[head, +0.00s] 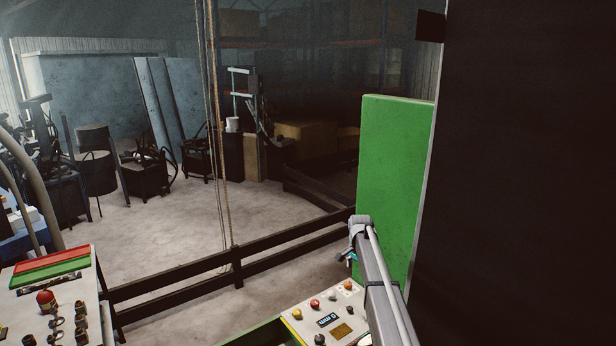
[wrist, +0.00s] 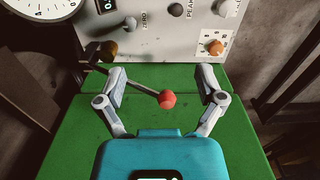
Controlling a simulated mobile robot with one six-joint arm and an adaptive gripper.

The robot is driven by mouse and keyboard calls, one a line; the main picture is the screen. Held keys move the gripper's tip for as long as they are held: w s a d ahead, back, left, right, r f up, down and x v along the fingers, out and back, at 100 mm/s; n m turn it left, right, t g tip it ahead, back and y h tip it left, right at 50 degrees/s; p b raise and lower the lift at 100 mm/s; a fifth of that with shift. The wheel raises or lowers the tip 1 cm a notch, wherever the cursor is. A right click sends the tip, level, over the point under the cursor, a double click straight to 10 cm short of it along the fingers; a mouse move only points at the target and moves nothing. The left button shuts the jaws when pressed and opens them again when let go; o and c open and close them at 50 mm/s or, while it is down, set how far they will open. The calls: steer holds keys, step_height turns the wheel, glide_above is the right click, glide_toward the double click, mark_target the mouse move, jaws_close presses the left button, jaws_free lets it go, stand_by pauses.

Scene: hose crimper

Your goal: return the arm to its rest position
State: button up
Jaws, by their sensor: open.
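In the wrist view my gripper (wrist: 166,95) is open, with its two grey fingers spread apart. A lever with a red ball knob (wrist: 168,100) shows between the fingers in the picture; I cannot tell its distance from them. Nothing is held. Behind it stands a light panel (wrist: 180,35) with knobs and a round gauge (wrist: 33,12). In the head view my arm (head: 380,275) reaches in from the lower right, in front of a green panel; my gripper's fingers cannot be made out there.
A control box (head: 328,315) with coloured buttons sits just left of my arm. The green panel (head: 397,160) and a large dark surface (head: 530,170) stand at the right. A dark rail (head: 220,262) crosses the middle. Another button console (head: 55,300) is at lower left. Open floor lies beyond the rail.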

steer(key=s+n, duration=1)
steer(key=s, duration=3)
step_height(320, 180, down, 22)
steer(key=s+b, duration=0.2)
steer(key=b, duration=2)
steer(key=shift+a, duration=0.35)
steer(key=shift+c, duration=0.2)
steer(key=c, duration=0.4)
